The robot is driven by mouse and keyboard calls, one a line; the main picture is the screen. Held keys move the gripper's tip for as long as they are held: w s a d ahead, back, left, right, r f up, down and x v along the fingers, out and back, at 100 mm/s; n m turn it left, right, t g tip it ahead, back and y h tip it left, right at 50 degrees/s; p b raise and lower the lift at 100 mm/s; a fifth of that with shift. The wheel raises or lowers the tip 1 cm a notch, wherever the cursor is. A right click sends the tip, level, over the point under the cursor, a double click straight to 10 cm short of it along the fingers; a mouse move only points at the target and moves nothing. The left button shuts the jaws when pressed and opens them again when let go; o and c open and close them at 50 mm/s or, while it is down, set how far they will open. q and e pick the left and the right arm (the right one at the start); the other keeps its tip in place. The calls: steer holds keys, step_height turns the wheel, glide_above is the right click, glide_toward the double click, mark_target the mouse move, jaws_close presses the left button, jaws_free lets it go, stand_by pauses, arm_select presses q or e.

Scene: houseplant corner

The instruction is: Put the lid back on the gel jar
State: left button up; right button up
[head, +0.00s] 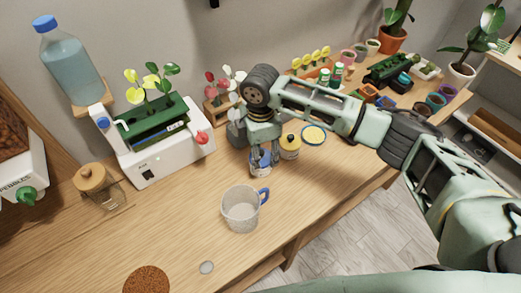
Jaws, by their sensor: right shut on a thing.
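My right gripper (263,163) points down over the table in the head view, with its fingers around something blue. I take this to be the lid, mostly hidden between the fingers. A small blue-and-white jar (261,173), apparently the gel jar, shows at the fingertips. I cannot tell whether the lid touches its rim. A yellow-topped jar (290,147) with a dark knob stands just to the right, close to the gripper. My left gripper is not in view.
A grey mug (240,211) with a blue handle stands in front. A blue-rimmed yellow dish (313,135) lies to the right. A white planter machine (170,155) and a wood-lidded glass jar (98,187) stand left.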

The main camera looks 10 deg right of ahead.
stand_by(0.4)
steer(key=o, duration=1)
steer(key=shift+c, duration=0.2)
steer(key=o, duration=0.5)
steer(key=shift+c, duration=0.2)
steer(key=shift+r+p, duration=3.55)
steer(key=shift+p, duration=0.45)
